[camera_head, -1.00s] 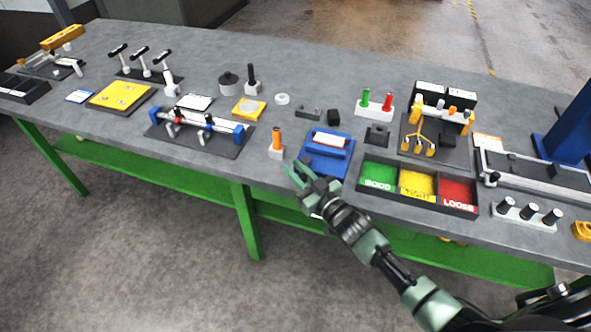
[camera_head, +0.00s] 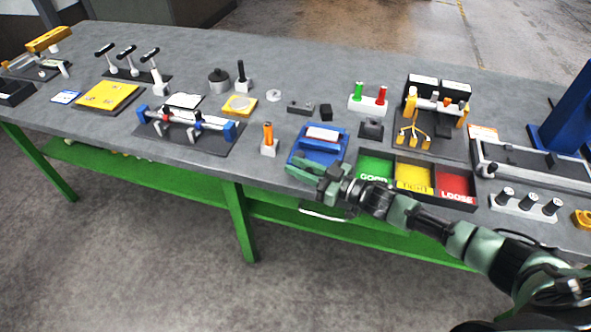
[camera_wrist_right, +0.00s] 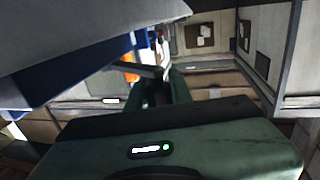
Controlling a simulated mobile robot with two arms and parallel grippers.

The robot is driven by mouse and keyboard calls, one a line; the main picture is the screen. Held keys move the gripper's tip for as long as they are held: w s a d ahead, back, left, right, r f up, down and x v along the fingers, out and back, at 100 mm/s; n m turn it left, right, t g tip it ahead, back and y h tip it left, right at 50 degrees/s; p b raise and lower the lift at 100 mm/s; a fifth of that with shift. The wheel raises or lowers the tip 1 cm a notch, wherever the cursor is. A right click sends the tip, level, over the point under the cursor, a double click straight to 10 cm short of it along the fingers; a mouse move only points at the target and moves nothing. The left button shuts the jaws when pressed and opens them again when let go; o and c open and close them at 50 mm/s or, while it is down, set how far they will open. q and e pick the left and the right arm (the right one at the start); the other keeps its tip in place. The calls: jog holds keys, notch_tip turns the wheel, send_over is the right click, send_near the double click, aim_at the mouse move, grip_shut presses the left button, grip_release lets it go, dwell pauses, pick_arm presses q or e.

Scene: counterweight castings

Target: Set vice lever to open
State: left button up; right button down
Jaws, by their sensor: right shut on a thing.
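The blue vice-like fixture (camera_head: 334,150) sits at the front edge of the bench, with a white and red piece in its top. My right gripper (camera_head: 304,169) is at its front lower edge, low over the bench edge. In the right wrist view, the blue body (camera_wrist_right: 85,62) is at upper left. A thin grey bar, which looks like the vice lever (camera_wrist_right: 138,70), runs from it to my right gripper (camera_wrist_right: 158,88). The gripper is shut on this bar. In the head view the gripper hides the lever, so its setting cannot be told. My left gripper is not in view.
An orange-handled tool in a white block (camera_head: 268,142) stands just left of the fixture. The sorting tray (camera_head: 362,182) with green, yellow and red compartments is close on the right, beside my right forearm. Open floor lies in front of the bench.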

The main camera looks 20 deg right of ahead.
jog(key=c, duration=1.3)
grip_release()
jog(key=shift+o, duration=0.2)
jog(key=shift+d, duration=0.15)
jog(key=b+v, duration=0.1)
jog(key=v, duration=0.5)
jog(key=shift+s+d+f+b, duration=0.1)
jog(key=shift+s+f+b, duration=0.1)
jog(key=shift+b, duration=0.2)
jog(key=shift+s+d+r, duration=0.25)
jog(key=shift+s+d, duration=0.15)
